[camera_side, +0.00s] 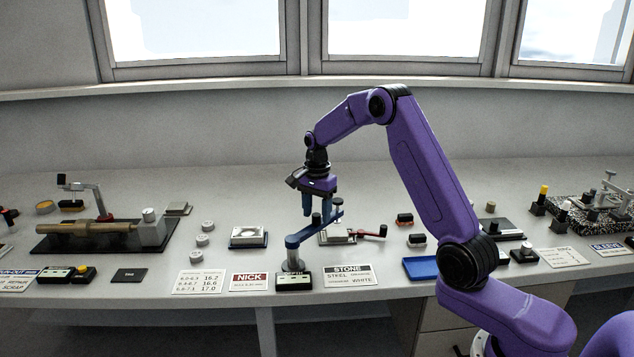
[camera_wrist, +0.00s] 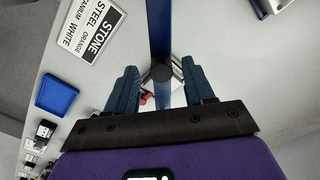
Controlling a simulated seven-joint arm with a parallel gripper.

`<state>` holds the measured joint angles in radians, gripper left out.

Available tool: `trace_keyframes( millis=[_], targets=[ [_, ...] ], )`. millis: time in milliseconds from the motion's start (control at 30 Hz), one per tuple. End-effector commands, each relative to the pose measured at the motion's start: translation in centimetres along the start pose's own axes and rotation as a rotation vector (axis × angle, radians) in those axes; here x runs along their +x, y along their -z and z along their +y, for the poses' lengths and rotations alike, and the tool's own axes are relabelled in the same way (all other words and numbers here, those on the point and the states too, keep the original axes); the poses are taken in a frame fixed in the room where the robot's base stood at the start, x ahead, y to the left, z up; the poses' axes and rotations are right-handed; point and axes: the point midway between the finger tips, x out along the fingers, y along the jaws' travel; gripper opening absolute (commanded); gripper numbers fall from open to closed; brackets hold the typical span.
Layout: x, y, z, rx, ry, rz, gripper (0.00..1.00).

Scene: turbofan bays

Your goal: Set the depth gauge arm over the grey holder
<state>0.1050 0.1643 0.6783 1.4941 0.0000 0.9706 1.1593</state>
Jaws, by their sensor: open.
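The depth gauge has a blue swinging arm (camera_side: 313,230) on a post above a base marked DEPTH (camera_side: 294,281). The arm runs back and right from the post, with dark knobs on it. In the wrist view the blue arm (camera_wrist: 160,30) runs down between my fingers to a black knob (camera_wrist: 161,73). My gripper (camera_side: 317,211) is open and points down, its fingers on either side of the arm near the knob; I cannot tell whether they touch it. The grey holder (camera_side: 337,238) sits below the arm's outer end, partly hidden, with a red-handled tool at it.
A pale block on a dark base (camera_side: 249,236) and several grey discs (camera_side: 203,240) stand left. A blue tray (camera_side: 421,268) lies right. NICK (camera_side: 250,282) and STONE (camera_side: 349,275) cards line the front. Bench between the blocks and discs is clear.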

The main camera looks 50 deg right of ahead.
Motion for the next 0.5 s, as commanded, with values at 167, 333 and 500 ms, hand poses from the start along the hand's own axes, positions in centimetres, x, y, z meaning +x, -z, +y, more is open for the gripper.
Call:
trace_keyframes(
  millis=[167, 333, 500],
  targets=[
    [-3.4, 0.0, -0.1, 0.0, 0.006, 0.003, 0.53],
    [-7.0, 0.1, -0.1, 0.0, 0.006, 0.003, 0.53],
    [-10.6, 0.0, -0.1, 0.001, 0.006, 0.003, 0.53]
  ],
)
